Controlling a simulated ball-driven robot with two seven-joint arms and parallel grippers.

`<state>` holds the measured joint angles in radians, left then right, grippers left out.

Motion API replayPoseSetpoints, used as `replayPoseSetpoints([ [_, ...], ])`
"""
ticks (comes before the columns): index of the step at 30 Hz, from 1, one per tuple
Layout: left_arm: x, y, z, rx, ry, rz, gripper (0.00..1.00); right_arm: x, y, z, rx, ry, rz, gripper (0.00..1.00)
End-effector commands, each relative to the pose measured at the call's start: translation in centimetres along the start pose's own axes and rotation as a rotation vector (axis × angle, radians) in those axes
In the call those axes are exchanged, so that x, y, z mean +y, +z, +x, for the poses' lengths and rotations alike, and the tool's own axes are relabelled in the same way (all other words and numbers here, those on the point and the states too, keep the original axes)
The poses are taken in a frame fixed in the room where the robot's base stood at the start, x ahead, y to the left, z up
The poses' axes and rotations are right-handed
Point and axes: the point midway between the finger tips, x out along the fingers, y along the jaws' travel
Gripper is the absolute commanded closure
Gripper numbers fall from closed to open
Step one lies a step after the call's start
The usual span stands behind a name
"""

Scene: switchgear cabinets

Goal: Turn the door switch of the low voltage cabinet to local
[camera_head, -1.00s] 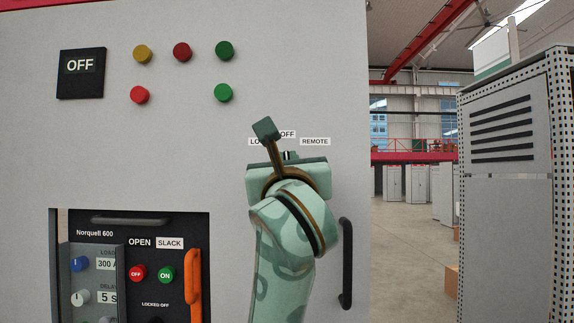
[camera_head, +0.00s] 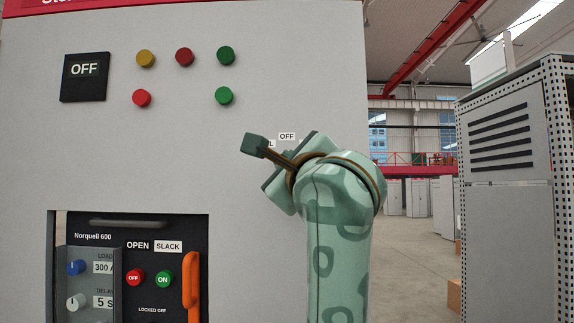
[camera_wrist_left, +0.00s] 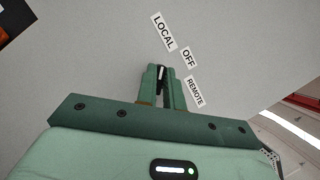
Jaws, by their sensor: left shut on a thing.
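The door switch (camera_wrist_left: 161,73) is a small dark knob with a white mark on the grey cabinet door, seen in the left wrist view. My left gripper (camera_wrist_left: 161,82) is shut on it, with a green finger on each side. The knob points up in that view, toward the LOCAL label (camera_wrist_left: 163,31). The OFF label (camera_wrist_left: 188,57) and REMOTE label (camera_wrist_left: 195,93) lie to its right. In the head view my left gripper (camera_head: 284,160) is tilted at the door and hides the switch, most of LOCAL and all of REMOTE. My right gripper is not in view.
The door carries an OFF display (camera_head: 84,69) and several round coloured lamps or buttons left of my arm. Below is the Norquell 600 unit (camera_head: 140,223) with an orange handle (camera_head: 191,285). Another cabinet (camera_head: 505,200) stands right, across an open aisle.

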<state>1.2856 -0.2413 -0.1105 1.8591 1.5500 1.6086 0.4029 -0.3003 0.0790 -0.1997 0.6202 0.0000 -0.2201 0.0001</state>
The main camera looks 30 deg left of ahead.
Motion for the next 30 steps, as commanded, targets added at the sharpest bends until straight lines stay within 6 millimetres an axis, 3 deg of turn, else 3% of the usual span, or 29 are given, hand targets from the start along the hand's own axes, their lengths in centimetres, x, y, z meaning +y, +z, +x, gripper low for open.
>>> replayPoseSetpoints([
  [19, 0.0, 0.05, 0.01, 0.001, 0.021, -0.054, 1.0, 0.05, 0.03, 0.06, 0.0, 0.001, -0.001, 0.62],
  [22, 0.0, 0.05, 0.01, 0.001, 0.021, -0.054, 0.69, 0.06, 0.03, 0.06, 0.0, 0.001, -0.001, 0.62],
  [30, 0.02, 0.03, -0.02, 0.0, 0.021, -0.052, 0.69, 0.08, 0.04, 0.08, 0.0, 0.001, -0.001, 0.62],
])
